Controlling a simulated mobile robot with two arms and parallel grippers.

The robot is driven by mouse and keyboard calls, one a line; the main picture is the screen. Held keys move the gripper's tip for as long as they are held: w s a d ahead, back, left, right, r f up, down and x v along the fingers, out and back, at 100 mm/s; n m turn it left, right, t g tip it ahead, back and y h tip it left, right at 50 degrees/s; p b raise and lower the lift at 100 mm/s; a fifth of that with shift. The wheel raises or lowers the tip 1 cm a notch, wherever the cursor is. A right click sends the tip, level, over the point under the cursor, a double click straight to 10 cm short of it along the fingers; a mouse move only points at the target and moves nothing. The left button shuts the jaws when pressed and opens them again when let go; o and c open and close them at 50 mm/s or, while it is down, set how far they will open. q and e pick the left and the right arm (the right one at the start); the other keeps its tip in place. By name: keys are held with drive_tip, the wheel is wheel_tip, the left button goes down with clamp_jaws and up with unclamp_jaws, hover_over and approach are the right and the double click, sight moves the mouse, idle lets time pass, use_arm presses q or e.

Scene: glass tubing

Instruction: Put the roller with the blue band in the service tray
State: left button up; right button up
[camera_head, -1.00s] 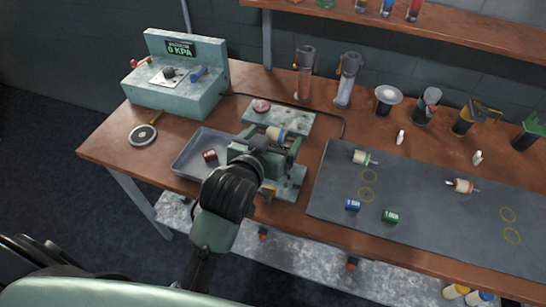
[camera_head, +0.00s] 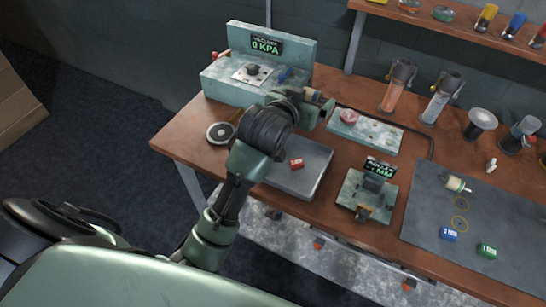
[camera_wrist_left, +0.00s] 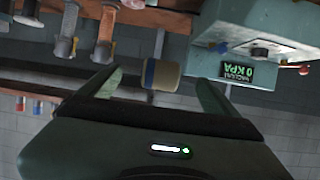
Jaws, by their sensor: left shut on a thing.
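My left gripper (camera_head: 306,102) is shut on a cream roller with a blue band (camera_head: 318,98). It holds the roller in the air near the right end of the teal vacuum box. In the left wrist view the roller (camera_wrist_left: 161,75) sits between the two fingers, its blue band at its left end. The grey tray (camera_head: 312,176) is on the table below and in front of the gripper, partly hidden by my left arm. A small red block (camera_head: 297,163) lies in it. My right gripper is not in view.
The teal vacuum box (camera_head: 226,76) reads 0 KPA. A measuring stand (camera_head: 368,194) is right of the tray, below a pale plate (camera_head: 364,130). A dark mat (camera_head: 470,220) holds another roller (camera_head: 457,184) and blue and green blocks. Glass tubes (camera_head: 398,86) stand behind.

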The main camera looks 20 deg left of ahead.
use_arm(q)
drive_tip(key=f, duration=1)
drive_tip(key=f+p, duration=0.1)
drive_tip(key=f, duration=0.5)
drive_tip(key=shift+w+d, duration=0.1)
drive_tip(key=shift+d, duration=0.2)
wheel_tip(320, 180, down, 4)
drive_tip(key=shift+r, duration=0.15)
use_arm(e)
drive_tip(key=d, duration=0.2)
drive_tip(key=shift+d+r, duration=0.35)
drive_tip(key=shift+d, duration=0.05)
use_arm(q)
drive_tip(key=o, duration=1.1)
drive_tip(key=shift+f, duration=0.2)
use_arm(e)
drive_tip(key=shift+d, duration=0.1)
use_arm(q)
drive_tip(key=shift+r, duration=0.1)
